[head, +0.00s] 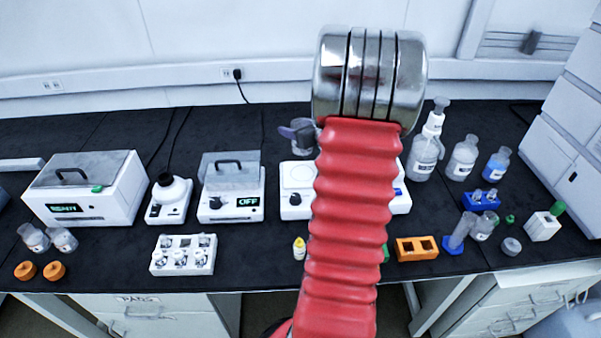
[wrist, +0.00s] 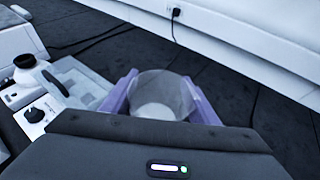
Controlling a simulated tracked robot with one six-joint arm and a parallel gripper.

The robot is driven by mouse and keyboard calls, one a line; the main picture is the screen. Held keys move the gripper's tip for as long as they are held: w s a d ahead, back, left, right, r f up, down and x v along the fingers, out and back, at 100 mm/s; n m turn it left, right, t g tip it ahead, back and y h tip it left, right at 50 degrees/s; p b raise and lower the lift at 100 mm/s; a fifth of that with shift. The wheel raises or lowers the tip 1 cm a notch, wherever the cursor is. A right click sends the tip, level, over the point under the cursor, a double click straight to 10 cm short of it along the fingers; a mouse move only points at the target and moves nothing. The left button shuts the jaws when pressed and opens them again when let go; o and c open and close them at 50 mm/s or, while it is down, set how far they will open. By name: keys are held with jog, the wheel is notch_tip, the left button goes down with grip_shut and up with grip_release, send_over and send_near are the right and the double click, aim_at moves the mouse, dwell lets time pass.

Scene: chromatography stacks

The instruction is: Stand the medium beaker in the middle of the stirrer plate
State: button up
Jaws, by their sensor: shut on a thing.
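The medium beaker (wrist: 166,92), clear with a pale base, is between the purple fingers of my gripper (wrist: 163,100) in the wrist view. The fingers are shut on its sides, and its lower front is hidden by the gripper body. In the head view my gripper (head: 297,133) shows only partly, left of my red arm sleeve, which hides much of it. It appears above or behind the stirrer plate (head: 297,174), a white unit with a round mark on top and a dark knob. My arm hides the plate's right side. I cannot make out the plate in the wrist view.
Left of the plate stand a lidded unit reading OFF (head: 231,190), a vortex mixer (head: 170,199) and a large lidded box (head: 85,190). A white vial rack (head: 183,256) and yellow-capped vial (head: 299,248) lie in front. Bottles (head: 463,158) and an orange rack (head: 417,249) are right.

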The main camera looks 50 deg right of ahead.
notch_tip(320, 180, down, 6)
dwell(0.6)
jog(key=shift+f, duration=0.2)
jog(key=shift+f, duration=1.8)
jog(key=o, duration=1.1)
jog(key=shift+f, duration=0.1)
jog(key=shift+o, duration=0.2)
